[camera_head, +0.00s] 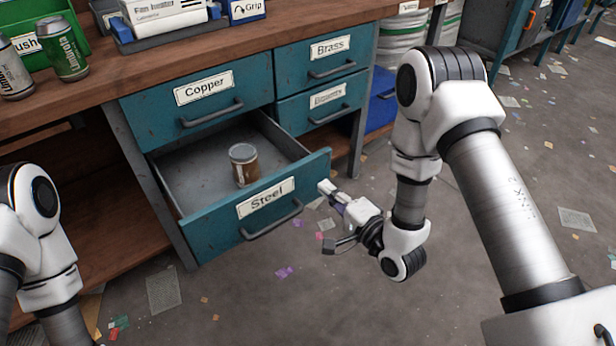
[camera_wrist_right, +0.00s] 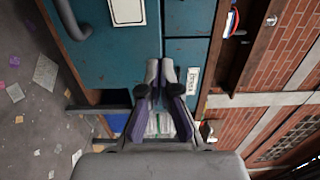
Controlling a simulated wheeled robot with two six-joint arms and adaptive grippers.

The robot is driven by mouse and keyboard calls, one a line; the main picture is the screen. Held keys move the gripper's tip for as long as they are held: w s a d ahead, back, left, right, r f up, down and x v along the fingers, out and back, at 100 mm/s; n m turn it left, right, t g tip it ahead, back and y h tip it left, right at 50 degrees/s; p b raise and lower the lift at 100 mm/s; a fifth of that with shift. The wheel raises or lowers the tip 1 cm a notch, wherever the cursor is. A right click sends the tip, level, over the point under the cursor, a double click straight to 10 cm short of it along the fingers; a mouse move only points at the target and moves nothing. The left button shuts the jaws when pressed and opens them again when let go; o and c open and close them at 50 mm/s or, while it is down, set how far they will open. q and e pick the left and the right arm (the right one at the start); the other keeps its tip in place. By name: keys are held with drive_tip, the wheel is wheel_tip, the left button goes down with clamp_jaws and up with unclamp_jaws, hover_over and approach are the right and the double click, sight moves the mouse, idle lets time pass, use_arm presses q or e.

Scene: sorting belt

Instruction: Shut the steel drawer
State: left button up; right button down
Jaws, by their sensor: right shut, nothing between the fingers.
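The steel drawer (camera_head: 225,233) is pulled open below the copper drawer. Its teal front carries a "Steel" label and a dark bar handle (camera_head: 272,220). A small jar or can (camera_head: 243,164) with a brown label stands inside it. My right gripper (camera_head: 326,188) is shut and empty, with its tips close to the right end of the drawer front; I cannot tell if they touch. In the right wrist view, the shut fingers (camera_wrist_right: 165,70) point at teal drawer fronts, with a handle (camera_wrist_right: 70,20) at upper left. My left arm shows at the left edge, its gripper out of view.
The copper drawer (camera_head: 197,100), brass drawer (camera_head: 325,62) and another labelled drawer (camera_head: 322,103) are closed. Cans (camera_head: 62,50), a green bin (camera_head: 85,18) and boxes stand on the wooden benchtop (camera_head: 290,18). The floor in front is open, with scattered scraps.

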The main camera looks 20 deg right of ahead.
sight(301, 166)
drive_tip(key=b+x, duration=0.1)
drive_tip(key=x, duration=0.6)
drive_tip(key=shift+w+b, duration=0.1)
drive_tip(key=shift+b, duration=0.3)
use_arm(q)
wheel_tip(301, 166, down, 2)
drive_tip(key=shift+f, duration=0.1)
